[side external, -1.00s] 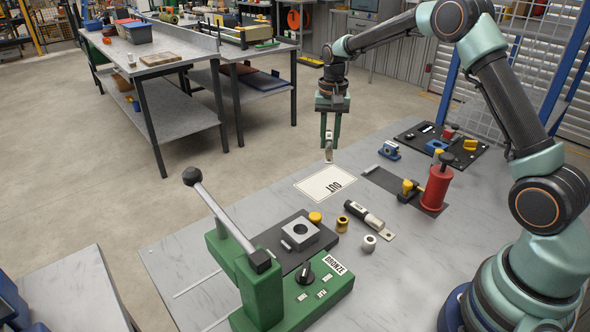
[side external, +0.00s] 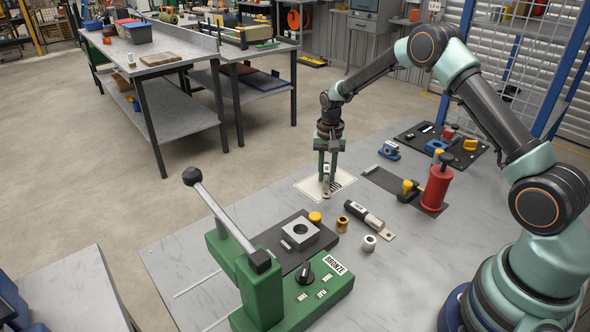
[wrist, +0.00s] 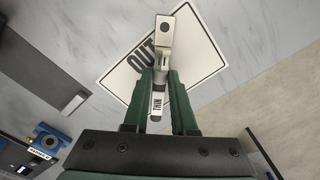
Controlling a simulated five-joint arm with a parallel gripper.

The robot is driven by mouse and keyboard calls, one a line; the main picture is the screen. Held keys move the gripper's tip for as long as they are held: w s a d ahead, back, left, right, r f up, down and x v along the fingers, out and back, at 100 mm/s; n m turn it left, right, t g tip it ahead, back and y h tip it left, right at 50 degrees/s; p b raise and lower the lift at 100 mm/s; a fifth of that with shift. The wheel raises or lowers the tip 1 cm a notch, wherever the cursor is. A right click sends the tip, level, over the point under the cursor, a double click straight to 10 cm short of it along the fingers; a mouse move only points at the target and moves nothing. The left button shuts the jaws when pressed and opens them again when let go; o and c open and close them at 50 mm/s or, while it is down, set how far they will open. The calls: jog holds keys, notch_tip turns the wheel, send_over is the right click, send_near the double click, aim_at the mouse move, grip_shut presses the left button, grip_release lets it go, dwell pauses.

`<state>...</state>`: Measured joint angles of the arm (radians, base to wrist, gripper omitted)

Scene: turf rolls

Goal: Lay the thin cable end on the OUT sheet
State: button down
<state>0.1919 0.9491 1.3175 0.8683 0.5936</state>
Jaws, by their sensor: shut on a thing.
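The OUT sheet (side external: 309,188) is a white card with a dark border, flat on the grey bench. It also shows in the wrist view (wrist: 199,62). My gripper (side external: 327,172) is over the sheet, pointing down, with its green fingers shut on the thin cable end (wrist: 164,45). The cable end has a flat metal lug with a hole and a pale label between the fingers. In the side view its lug (side external: 326,191) hangs low over the sheet's near part; I cannot tell whether it touches. A thicker dark cable end (side external: 366,215) lies on the bench, to the right.
A green press (side external: 290,290) with a long lever stands at the front. Yellow (side external: 315,218), brass (side external: 342,224) and silver (side external: 369,243) dies stand near it. A red cylinder tool (side external: 436,187) stands to the right.

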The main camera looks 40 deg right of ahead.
jog(key=shift+f, duration=0.1)
jog(key=c, duration=0.7)
grip_release()
